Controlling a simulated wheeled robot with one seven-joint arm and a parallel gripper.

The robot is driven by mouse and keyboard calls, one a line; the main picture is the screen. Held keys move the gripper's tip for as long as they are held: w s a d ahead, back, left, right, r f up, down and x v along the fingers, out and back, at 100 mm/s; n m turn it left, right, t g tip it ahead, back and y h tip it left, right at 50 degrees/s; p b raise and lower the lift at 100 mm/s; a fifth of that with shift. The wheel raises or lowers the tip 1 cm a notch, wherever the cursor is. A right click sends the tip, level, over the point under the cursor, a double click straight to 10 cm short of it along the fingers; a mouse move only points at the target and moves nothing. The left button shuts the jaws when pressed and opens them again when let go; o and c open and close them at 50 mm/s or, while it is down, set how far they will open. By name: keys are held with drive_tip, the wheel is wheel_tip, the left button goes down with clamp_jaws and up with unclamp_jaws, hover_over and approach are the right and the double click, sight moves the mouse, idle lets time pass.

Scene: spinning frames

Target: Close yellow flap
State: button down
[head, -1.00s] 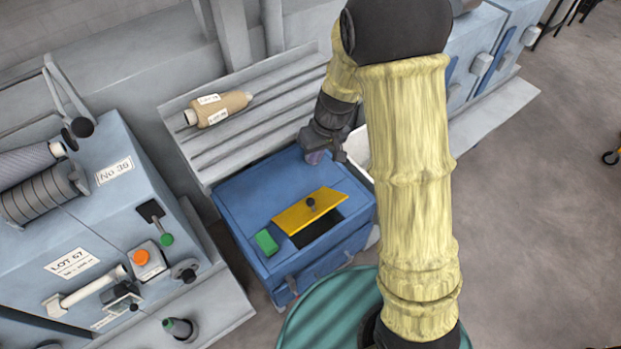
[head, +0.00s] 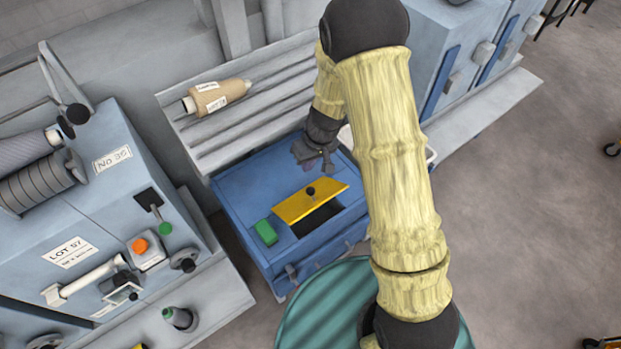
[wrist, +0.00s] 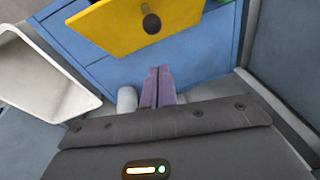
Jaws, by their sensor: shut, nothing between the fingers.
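The yellow flap (head: 308,200) stands tilted open on top of the blue cabinet (head: 243,196), with a dark opening (head: 316,220) showing under its front edge. A round black knob (head: 311,191) sits on the flap. In the wrist view the flap (wrist: 118,27) is at the top, with its knob (wrist: 152,23) near the middle. My gripper (head: 320,168) is just behind the flap, apart from it, over the cabinet top. In the wrist view its purple fingers (wrist: 158,85) are together and empty, pointing toward the flap.
A green block (head: 265,232) lies on the cabinet top left of the flap. A grey slatted rack (head: 270,98) with a brown bobbin (head: 216,97) stands behind. A grey-blue machine (head: 100,220) is at left. A white bin (wrist: 40,75) shows in the wrist view.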

drive_tip(key=s+f, duration=0.1)
drive_tip(key=f, duration=0.1)
drive_tip(key=s+f+b, duration=0.1)
drive_tip(key=f, duration=0.1)
drive_tip(key=shift+s+d, duration=0.15)
drive_tip(key=shift+d, duration=0.05)
drive_tip(key=shift+f, duration=0.1)
